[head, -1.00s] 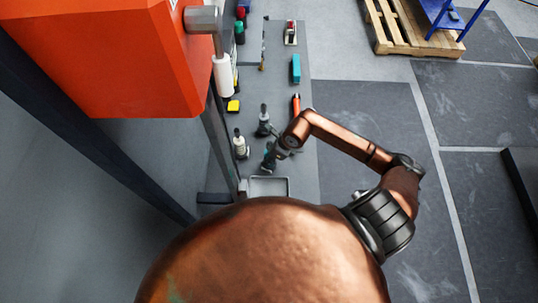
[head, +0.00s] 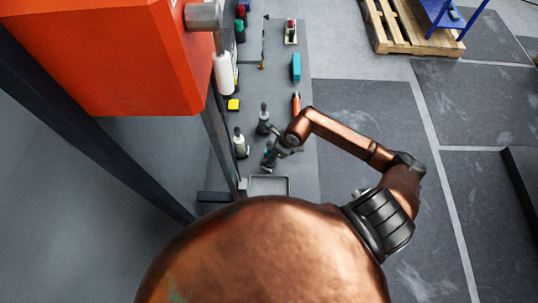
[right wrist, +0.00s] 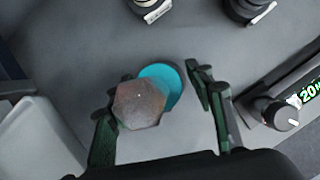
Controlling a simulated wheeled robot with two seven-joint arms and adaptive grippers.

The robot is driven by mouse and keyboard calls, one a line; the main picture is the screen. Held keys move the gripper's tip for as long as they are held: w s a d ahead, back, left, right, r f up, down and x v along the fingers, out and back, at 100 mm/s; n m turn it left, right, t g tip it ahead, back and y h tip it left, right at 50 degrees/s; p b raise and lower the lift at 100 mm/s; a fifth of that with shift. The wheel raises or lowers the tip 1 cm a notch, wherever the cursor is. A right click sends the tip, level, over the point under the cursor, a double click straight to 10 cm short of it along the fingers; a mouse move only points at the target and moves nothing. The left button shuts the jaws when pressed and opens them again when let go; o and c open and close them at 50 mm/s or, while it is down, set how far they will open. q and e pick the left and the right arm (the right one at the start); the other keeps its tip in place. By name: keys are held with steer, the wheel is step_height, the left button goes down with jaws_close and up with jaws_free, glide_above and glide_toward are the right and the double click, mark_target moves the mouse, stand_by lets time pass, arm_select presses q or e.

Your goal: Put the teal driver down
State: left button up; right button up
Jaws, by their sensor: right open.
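The teal driver (right wrist: 140,104) stands between my right gripper's fingers in the right wrist view. I see its grey-brown hexagonal top and a round teal part (right wrist: 170,84) behind it. In the head view a little of the driver's teal (head: 267,153) shows beside the gripper, and the rest is mostly hidden. My right gripper (right wrist: 158,108) is open, with one finger on each side of the driver and a gap visible on the right side. In the head view the right gripper (head: 277,152) is low over the grey bench (head: 300,150). My left gripper is not in view.
A shallow grey tray (head: 268,186) lies just nearer than the gripper. Two other drivers (head: 263,120) (head: 240,145) stand close by. A device with a lit display (right wrist: 290,105) is right of the fingers in the wrist view. An orange-handled tool (head: 296,103) and teal box (head: 296,68) lie farther along.

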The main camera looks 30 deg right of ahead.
steer(key=b+v, duration=0.2)
steer(key=v, duration=0.9)
steer(key=shift+r, duration=0.2)
steer(key=shift+s+d, duration=0.1)
steer(key=shift+d, duration=0.05)
